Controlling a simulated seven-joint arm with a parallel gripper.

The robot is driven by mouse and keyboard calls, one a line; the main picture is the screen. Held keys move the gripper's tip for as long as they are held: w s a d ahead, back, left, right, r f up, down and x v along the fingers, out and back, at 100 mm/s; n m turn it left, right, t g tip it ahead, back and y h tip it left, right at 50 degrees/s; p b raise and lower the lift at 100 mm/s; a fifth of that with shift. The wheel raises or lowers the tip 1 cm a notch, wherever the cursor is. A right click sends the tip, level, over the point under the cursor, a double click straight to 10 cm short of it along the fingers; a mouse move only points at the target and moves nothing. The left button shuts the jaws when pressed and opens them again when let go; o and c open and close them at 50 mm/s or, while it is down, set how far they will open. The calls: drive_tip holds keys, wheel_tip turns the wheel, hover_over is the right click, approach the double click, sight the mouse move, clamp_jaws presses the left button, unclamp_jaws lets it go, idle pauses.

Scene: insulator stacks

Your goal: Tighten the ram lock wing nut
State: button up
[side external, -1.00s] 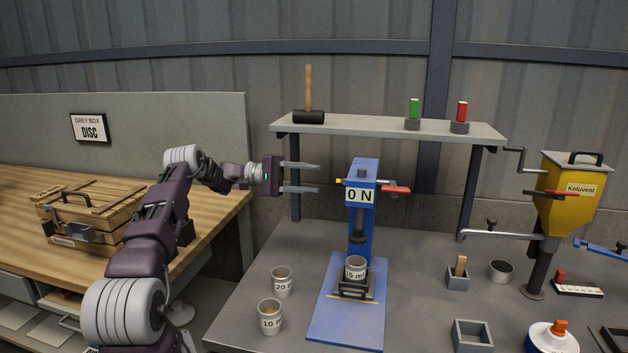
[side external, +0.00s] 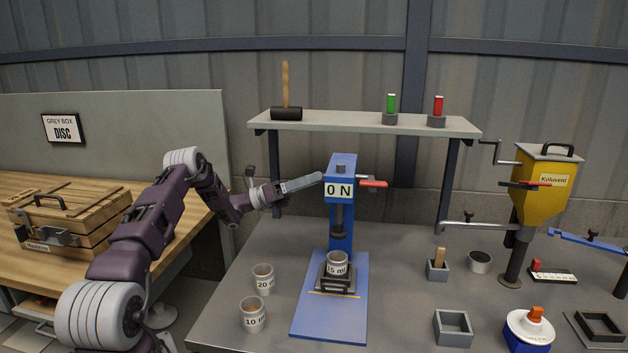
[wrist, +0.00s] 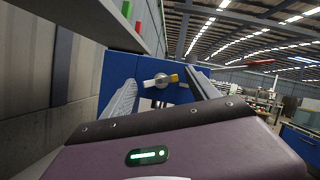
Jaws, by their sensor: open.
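The blue press (side external: 341,165) stands on the bench with a "0 N" label on its head and a red-handled lever on its right. In the wrist view the ram lock wing nut (wrist: 160,80), silver with one yellow wing, sits on the press's blue side face (wrist: 118,70). The wing nut lies ahead, between my gripper's two open fingers (wrist: 160,88), and I cannot tell whether they touch it. In the side view my gripper (side external: 318,178) points right and slightly up, its tips close to the press head's left side; the fingers overlap and the wing nut is hidden.
A shelf (side external: 360,122) with a mallet (side external: 286,112) and green and red pieces runs above and behind the press. A cup (side external: 337,264) stands under the ram. Two more cups stand left of the base. A yellow hopper (side external: 540,190) stands right.

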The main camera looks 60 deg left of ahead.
drive_tip(key=c, duration=1.4)
drive_tip(key=shift+o, duration=0.2)
drive_tip(key=m+g+h, duration=0.1)
drive_tip(key=m, duration=0.2)
drive_tip(key=m+g+h, duration=0.1)
drive_tip(key=m+h, duration=0.1)
drive_tip(key=m, duration=0.2)
drive_tip(key=shift+w, duration=0.1)
drive_tip(key=o, duration=1.4)
drive_tip(key=shift+c, duration=0.2)
drive_tip(key=shift+a, duration=0.15)
drive_tip(key=v, duration=0.7)
